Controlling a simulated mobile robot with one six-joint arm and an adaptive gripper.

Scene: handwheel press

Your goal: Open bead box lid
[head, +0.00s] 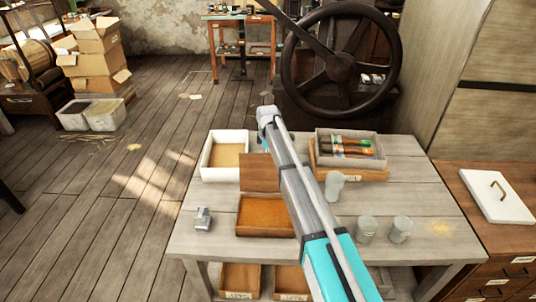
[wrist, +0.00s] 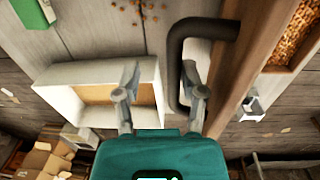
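The bead box (head: 264,232) is a brown wooden box with orange beads, standing on the pale table. Its lid (head: 260,173) stands raised at the back of the box, partly behind my arm. In the wrist view the lid (wrist: 243,75) shows nearly edge-on, with beads to its right. A dark bent handle (wrist: 178,65) projects from it. My gripper (wrist: 161,84) is open, with its fingers on either side of the handle bar. The right finger is close to the bar; I cannot tell if they touch. In the head view the fingers are hidden.
A white tray (head: 206,172) with tan contents stands behind the box. A grey tray (head: 325,149) of brushes stands at the back right. Several grey cups (head: 335,186) and a small metal piece (head: 203,220) stand on the table. A large handwheel (head: 340,69) is behind.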

